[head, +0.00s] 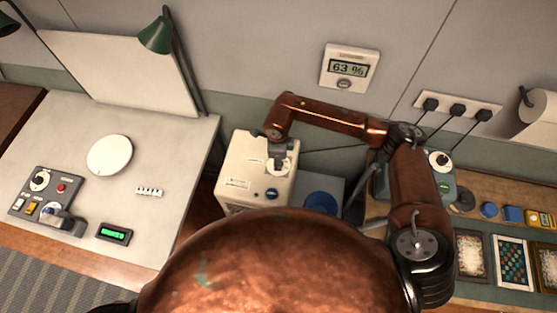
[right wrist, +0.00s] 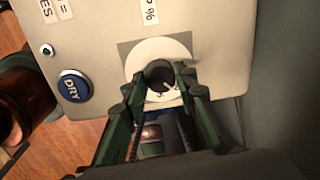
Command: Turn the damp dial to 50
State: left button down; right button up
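The damp dial (right wrist: 133,58) is a pale disc with a dark round knob (right wrist: 156,73) on a cream box. The box (head: 238,176) stands on the floor between the table and the shelf in the head view, where the pale dial (head: 287,172) shows partly behind my gripper. My right gripper (right wrist: 158,84) has a finger on each side of the knob, and both fingertips appear to touch it. It reaches the box from above in the head view (head: 277,158). Most of the dial's markings are hidden or too small to read. A wall meter (head: 348,68) reads 63 %. My left gripper is out of view.
A blue DRY button (right wrist: 73,86) sits beside the dial. A white table (head: 100,225) with a control panel (head: 43,194) stands at left. A wooden shelf (head: 500,183) with cards and small items is at right. Plugs (head: 456,108) and cables hang from the wall.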

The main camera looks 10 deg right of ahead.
jog(key=o, duration=0.4)
jog(key=r, duration=1.2)
jog(key=shift+s, duration=0.25)
jog(key=shift+s, duration=0.1)
